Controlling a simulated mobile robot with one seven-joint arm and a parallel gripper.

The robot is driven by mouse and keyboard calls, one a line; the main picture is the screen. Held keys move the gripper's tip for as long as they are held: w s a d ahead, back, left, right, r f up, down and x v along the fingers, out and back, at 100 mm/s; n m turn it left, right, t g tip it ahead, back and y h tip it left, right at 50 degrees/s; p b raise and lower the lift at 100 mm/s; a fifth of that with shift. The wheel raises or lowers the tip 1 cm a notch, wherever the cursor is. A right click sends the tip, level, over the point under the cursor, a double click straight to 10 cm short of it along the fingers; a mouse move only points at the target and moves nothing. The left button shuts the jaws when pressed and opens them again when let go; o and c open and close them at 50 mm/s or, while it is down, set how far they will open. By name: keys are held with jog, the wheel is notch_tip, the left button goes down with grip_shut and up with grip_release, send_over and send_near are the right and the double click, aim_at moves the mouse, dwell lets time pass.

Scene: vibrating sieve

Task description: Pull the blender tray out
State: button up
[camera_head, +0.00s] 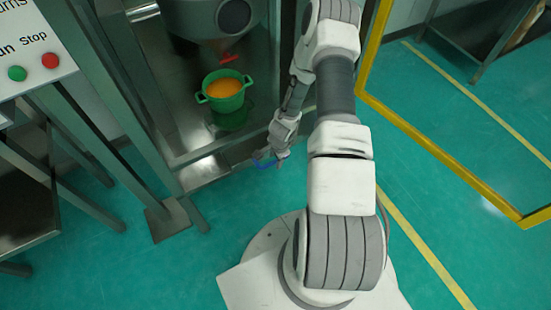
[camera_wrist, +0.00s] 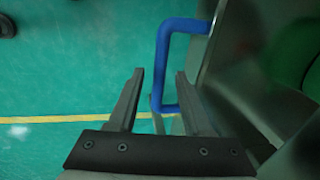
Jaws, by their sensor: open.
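The blender tray is a shiny metal surface (camera_head: 178,122) under the machine's funnel; part of its metal (camera_wrist: 232,65) fills the right of the wrist view. Its blue handle (camera_wrist: 163,62) sticks out from the metal, and it shows small in the head view (camera_head: 265,161). My gripper (camera_wrist: 160,73) is open and empty. In the wrist view, the handle's long bar runs between the two fingers. I cannot tell how deep the bar sits between them. In the head view my gripper (camera_head: 259,160) is at the handle.
A green pot (camera_head: 224,102) with orange contents stands on the metal under the funnel (camera_head: 215,45). A yellow frame (camera_head: 440,145) is at right. The green floor (camera_head: 160,265) in front is clear.

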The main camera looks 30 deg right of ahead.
grip_shut()
dwell(1.3)
